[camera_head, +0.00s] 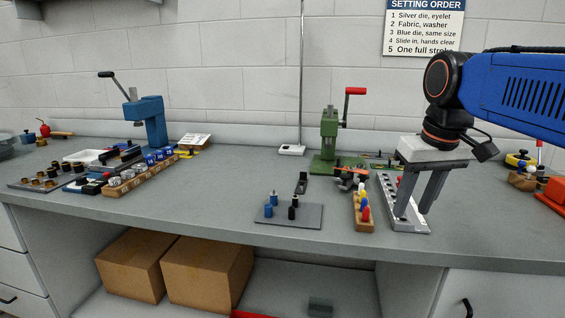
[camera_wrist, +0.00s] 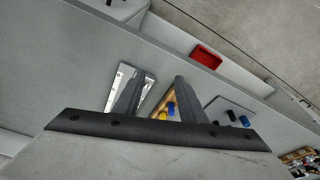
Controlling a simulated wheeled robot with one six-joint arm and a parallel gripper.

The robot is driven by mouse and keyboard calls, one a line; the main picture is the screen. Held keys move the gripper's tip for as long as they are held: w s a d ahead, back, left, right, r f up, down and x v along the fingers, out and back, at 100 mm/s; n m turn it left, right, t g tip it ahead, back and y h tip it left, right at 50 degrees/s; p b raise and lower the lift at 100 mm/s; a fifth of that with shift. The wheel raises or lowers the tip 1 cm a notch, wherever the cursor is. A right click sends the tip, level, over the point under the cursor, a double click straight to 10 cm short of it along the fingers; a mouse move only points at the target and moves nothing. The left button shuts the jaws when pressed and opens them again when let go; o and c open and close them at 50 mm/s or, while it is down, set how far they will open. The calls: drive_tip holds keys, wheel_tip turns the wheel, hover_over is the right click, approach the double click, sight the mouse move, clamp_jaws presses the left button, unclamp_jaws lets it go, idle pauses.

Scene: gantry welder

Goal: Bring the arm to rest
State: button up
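My gripper (camera_head: 413,213) hangs from the blue arm at the right of the head view, pointing down over the workbench. Its two grey fingers are apart, with nothing seen between them. In the head view the fingers overlap a light metal strip (camera_head: 412,226) with holes; I cannot tell whether they touch it. In the wrist view the fingers (camera_wrist: 158,92) stand apart, and the metal strip (camera_wrist: 121,82) lies partly behind one of them. The wooden block (camera_head: 365,224) with blue, yellow and red pegs is just left of the gripper in the head view.
A grey plate (camera_head: 288,222) with blue and black dies lies left of the wooden block. A green press (camera_head: 328,140) with a red handle and a blue press (camera_head: 150,118) stand behind. An orange-red item (camera_head: 555,192) sits at the right edge. The bench's left-centre front is clear.

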drive_tip(key=s+d+f+t, duration=0.1)
drive_tip(key=s+f, duration=0.5)
drive_tip(key=f, duration=0.4)
drive_tip(key=s+d+f+m+t, duration=0.1)
drive_tip(key=s+f, duration=0.6)
drive_tip(key=f, duration=0.3)
drive_tip(key=shift+s+m, duration=0.3)
